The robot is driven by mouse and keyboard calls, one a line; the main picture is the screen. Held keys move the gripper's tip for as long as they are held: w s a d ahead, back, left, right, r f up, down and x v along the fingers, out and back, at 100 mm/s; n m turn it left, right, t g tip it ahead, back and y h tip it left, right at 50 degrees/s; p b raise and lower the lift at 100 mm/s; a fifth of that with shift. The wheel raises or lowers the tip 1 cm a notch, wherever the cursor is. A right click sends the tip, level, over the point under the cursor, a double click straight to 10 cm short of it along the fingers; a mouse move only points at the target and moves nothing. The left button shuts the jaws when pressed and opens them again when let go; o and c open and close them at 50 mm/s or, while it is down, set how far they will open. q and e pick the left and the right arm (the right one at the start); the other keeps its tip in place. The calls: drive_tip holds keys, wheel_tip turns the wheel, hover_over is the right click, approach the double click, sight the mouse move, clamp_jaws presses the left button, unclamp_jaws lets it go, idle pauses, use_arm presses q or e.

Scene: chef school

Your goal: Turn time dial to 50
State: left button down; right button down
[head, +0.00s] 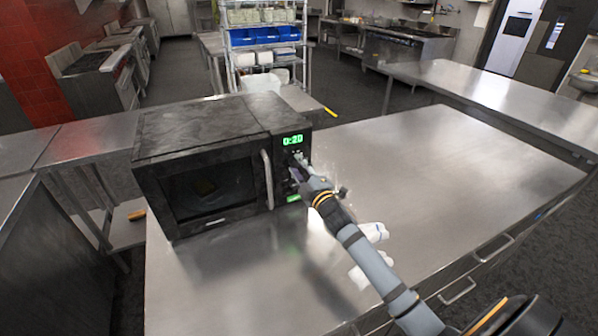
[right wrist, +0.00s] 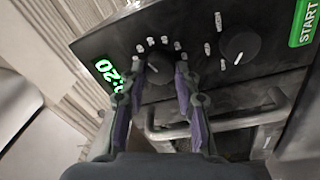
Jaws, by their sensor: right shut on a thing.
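The black microwave (head: 195,127) stands on the steel table. Its green display (head: 292,140) reads 0:20, and it also shows in the right wrist view (right wrist: 109,74). My right gripper (head: 300,170) is at the control panel. In the right wrist view its fingers (right wrist: 160,78) are shut on the round black dial (right wrist: 159,68) nearest the display, one on each side. Pale marks ring this dial. A second black dial (right wrist: 240,47) sits between it and the green START button (right wrist: 304,22), untouched. My left gripper is not in view.
The microwave's door handle (head: 267,179) runs upright just left of the panel. The steel tabletop (head: 440,165) to the right is mostly clear. A shelf rack with blue bins (head: 264,35) stands behind.

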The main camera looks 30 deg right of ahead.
drive_tip(key=m+b, duration=0.2)
drive_tip(key=m, duration=0.3)
drive_tip(key=shift+f, duration=0.15)
drive_tip(key=m+h+b, duration=0.1)
drive_tip(key=m, duration=0.3)
drive_tip(key=m+b, duration=0.1)
drive_tip(key=m, duration=0.3)
drive_tip(key=shift+m, duration=0.3)
drive_tip(key=shift+m+g+h+b, duration=0.3)
drive_tip(key=shift+m+b, duration=0.2)
drive_tip(key=shift+m, duration=1.5)
drive_tip(key=c, duration=1.2)
unclamp_jaws()
drive_tip(key=shift+o, duration=1.1)
